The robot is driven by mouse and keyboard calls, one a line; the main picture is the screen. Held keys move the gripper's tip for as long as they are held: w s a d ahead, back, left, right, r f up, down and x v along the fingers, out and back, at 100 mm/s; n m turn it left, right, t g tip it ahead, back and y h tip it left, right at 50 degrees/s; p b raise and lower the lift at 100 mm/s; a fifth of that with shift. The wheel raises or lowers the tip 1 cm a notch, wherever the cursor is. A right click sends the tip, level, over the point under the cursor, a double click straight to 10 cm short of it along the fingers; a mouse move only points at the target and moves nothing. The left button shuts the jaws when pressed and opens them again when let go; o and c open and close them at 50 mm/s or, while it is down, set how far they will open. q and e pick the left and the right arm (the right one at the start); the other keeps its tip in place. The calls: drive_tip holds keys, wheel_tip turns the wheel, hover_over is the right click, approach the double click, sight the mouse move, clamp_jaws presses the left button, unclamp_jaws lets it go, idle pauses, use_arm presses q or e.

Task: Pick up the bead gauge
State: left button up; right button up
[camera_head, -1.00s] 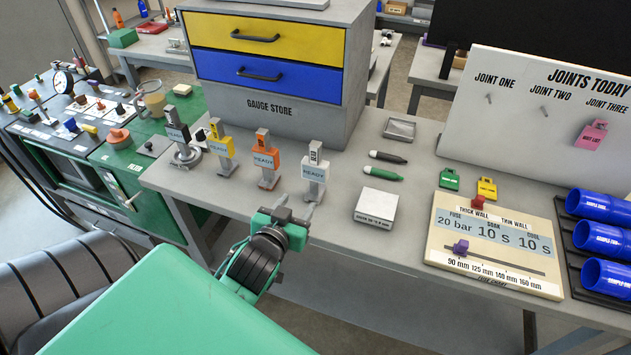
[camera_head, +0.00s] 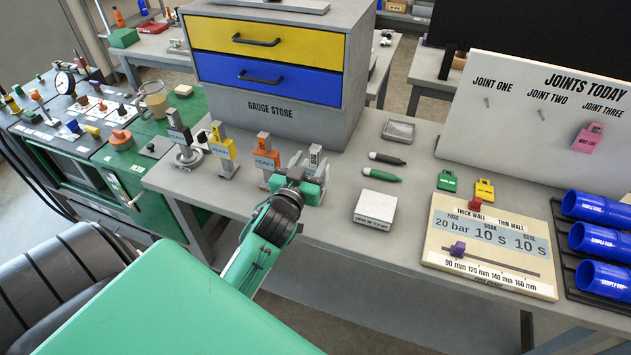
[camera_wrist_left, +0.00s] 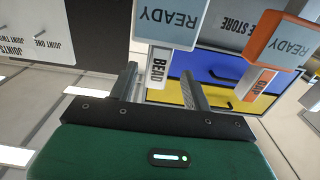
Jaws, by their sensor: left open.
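The bead gauge is the light grey stand at the right end of the gauge row. In the head view its top (camera_head: 315,153) shows behind my left gripper (camera_head: 307,172), which hides most of it. In the left wrist view its BEAD label block (camera_wrist_left: 157,68) and grey READY plate (camera_wrist_left: 170,22) are close ahead. My left gripper (camera_wrist_left: 160,80) is open, with one finger on each side of the BEAD block in that picture. I cannot tell whether either finger touches it. My right gripper is out of view.
The gauge store (camera_head: 270,125) rises behind. A white block (camera_head: 376,205) and pens (camera_head: 387,158) lie to the right.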

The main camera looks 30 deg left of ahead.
sight(318, 149)
use_arm(q)
drive_tip(key=p+x, duration=0.1)
drive_tip(key=x, duration=0.1)
drive_tip(key=p+x, duration=0.1)
drive_tip(key=x, duration=0.1)
drive_tip(key=shift+w+d+r, duration=0.1)
drive_tip(key=shift+w+r, duration=0.1)
drive_tip(key=shift+w, duration=0.25)
drive_tip(key=shift+w+f, duration=0.1)
drive_tip(key=shift+w, duration=0.15)
drive_tip(key=shift+c, duration=0.4)
clamp_jaws()
